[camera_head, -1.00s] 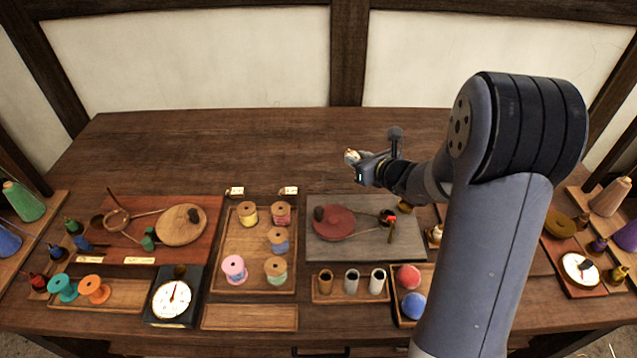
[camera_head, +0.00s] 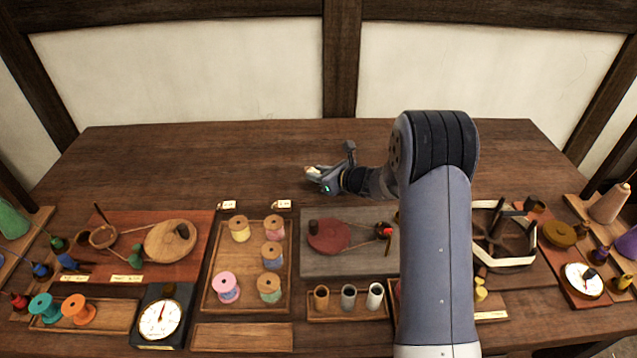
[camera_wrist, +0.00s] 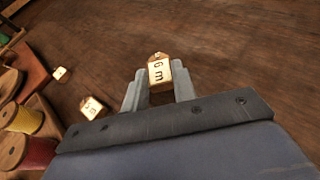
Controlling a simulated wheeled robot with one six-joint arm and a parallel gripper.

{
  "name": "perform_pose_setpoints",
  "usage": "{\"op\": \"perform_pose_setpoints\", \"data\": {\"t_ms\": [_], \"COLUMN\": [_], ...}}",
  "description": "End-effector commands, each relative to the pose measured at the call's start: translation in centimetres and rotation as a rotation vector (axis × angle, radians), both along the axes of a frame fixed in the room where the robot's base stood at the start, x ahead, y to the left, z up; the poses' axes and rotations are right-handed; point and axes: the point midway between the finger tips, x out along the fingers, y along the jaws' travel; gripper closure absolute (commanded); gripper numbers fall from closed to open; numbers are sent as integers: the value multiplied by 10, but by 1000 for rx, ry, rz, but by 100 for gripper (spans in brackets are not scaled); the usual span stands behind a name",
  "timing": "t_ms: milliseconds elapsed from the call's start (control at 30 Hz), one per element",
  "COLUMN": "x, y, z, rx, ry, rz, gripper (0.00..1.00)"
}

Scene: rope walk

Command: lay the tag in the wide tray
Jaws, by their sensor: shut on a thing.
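My gripper (camera_head: 313,174) is shut on a small pale tag, raised above the bare wood at the back of the table. In the wrist view the tag (camera_wrist: 160,72) sits between the two fingertips, its lettered cream face showing and a brown end at its top. A large wooden tray (camera_head: 208,285) with several thread spools stands left of and in front of the gripper. An empty shallow wooden tray (camera_head: 243,337) lies in front of it at the table's front edge. I cannot tell which one is the wide tray.
Two similar tags lie behind the spool tray, a left one (camera_head: 227,205) and a right one (camera_head: 282,204). A grey board (camera_head: 340,262) with a red disc stands right of the tray. A dial (camera_head: 160,318) stands front left. The table's back is clear.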

Motion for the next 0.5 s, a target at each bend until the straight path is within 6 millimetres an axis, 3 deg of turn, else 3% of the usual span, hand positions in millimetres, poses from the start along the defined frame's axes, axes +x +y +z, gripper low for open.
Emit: {"op": "perform_pose_setpoints", "data": {"t_ms": [200, 500], "x": [0, 0], "y": [0, 0], "z": [-30, -33], "rx": [0, 0], "ry": [3, 0], "rz": [0, 0], "gripper": [95, 95]}}
